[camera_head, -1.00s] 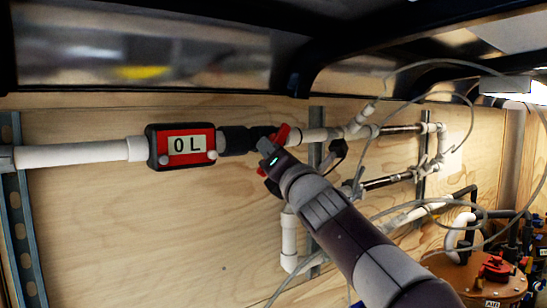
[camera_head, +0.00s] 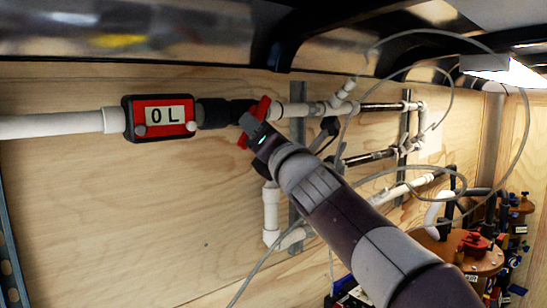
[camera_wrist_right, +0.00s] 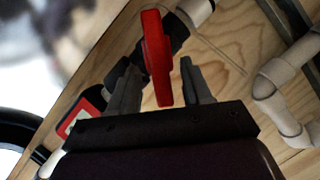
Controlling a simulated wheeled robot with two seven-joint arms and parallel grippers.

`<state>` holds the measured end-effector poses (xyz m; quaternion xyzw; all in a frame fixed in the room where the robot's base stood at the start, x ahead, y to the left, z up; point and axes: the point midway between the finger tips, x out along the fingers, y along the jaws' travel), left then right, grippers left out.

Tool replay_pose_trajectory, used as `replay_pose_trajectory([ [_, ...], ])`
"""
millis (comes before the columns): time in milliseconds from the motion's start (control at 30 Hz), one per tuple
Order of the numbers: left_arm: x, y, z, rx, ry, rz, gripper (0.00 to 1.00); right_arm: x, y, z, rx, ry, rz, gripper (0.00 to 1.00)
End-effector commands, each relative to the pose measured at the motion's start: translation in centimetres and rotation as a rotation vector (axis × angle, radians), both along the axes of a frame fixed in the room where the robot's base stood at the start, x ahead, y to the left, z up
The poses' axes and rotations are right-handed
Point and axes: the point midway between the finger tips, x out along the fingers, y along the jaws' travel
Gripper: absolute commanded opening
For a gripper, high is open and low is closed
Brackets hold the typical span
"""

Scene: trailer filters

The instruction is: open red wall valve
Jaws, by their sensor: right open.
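The red valve handle (camera_head: 255,122) sits on the pipe run along the wooden wall, right of the black fitting, in the head view. In the right wrist view the red handle (camera_wrist_right: 157,58) stands upright between the two grey fingers. My right gripper (camera_head: 252,132) is at the handle; it also shows in the wrist view (camera_wrist_right: 157,85), open, with a finger on each side of the handle. A gap shows between the handle and the right finger; contact with the left finger is unclear. The gripper hides part of the valve. My left gripper is not in view.
A red meter (camera_head: 160,117) reading "0 L" is on the white pipe (camera_head: 55,124) to the left. White pipes, thin hoses and a metal strut (camera_head: 297,140) are right of the valve. A brown tank lid with a red valve (camera_head: 474,243) stands at lower right.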

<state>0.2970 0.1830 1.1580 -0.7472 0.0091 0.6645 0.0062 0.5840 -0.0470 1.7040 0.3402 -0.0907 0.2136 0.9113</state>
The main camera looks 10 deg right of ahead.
Motion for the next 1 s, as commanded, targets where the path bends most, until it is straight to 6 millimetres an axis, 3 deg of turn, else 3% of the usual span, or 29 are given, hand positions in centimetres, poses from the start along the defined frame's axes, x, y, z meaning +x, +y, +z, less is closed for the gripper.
replay_pose_trajectory([
  [33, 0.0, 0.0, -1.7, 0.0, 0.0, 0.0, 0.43, -1.2, -0.5, -1.2, 0.0, -0.002, -0.001, 0.49],
  [67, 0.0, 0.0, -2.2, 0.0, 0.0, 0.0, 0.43, -2.0, -0.7, -1.5, 0.0, -0.003, -0.001, 0.49],
  [333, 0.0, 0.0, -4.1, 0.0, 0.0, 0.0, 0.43, -7.0, -2.6, -2.7, 0.001, -0.002, 0.0, 0.49],
  [500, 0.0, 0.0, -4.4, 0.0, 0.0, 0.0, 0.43, -8.2, -3.0, -3.0, 0.0, 0.001, 0.001, 0.49],
  [767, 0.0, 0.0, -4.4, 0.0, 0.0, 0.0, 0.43, -8.3, -3.0, -3.0, 0.001, 0.0, 0.001, 0.49],
  [900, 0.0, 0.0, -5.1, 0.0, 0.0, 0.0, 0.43, -8.0, -4.2, -3.7, 0.0, 0.001, -0.025, 0.03],
  [1000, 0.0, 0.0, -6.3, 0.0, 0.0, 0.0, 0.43, -7.3, -6.6, -5.1, 0.0, 0.004, -0.081, 0.0],
])
